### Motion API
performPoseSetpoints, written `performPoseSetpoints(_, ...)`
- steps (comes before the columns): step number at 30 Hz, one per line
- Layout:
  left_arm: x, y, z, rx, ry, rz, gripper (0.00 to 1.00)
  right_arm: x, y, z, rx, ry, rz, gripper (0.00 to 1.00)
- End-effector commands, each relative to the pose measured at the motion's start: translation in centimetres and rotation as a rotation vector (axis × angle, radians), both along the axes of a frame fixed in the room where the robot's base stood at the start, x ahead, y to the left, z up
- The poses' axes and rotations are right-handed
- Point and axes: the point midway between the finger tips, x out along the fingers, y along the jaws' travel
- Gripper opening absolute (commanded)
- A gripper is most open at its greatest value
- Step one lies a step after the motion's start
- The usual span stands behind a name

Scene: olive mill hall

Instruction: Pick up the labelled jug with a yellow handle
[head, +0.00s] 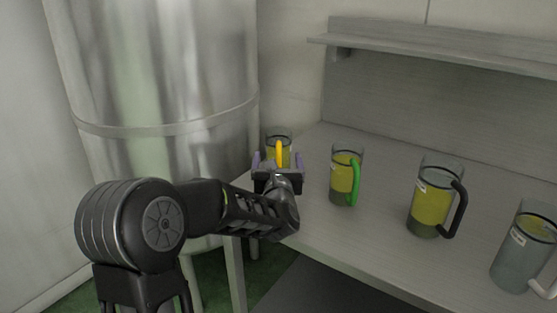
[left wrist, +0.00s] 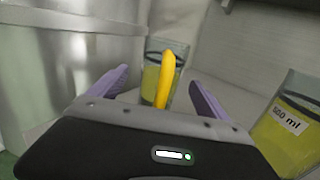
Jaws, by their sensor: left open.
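The jug with a yellow handle (head: 279,144) stands at the far left end of the table and holds yellow liquid. It also shows in the left wrist view (left wrist: 151,79), with its yellow handle turned toward my gripper. My left gripper (head: 278,163) is open in front of this jug. In the left wrist view its two purple fingers (left wrist: 156,88) stand on either side of the handle, and I cannot tell whether they touch anything. The lower part of the jug is hidden behind my gripper, and no label shows on its visible part. My right gripper is not in view.
On the table (head: 385,245), a jug with a green handle (head: 343,178), one with a black handle (head: 432,205) and one with a white handle (head: 521,255) stand to the right. A large steel tank (head: 165,80) stands at left. A shelf (head: 440,52) hangs above.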

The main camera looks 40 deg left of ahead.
Motion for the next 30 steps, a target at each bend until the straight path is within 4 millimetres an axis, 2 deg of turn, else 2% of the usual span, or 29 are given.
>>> performPoseSetpoints(4,0.8,0.5,0.1,0.001,0.001,0.001,0.88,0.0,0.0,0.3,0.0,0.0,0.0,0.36)
performPoseSetpoints(13,4.1,2.8,0.1,0.0,0.001,0.001,0.88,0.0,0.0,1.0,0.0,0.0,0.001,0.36)
performPoseSetpoints(30,4.3,2.9,0.1,0.0,0.0,0.0,0.88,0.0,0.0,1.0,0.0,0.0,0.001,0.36)
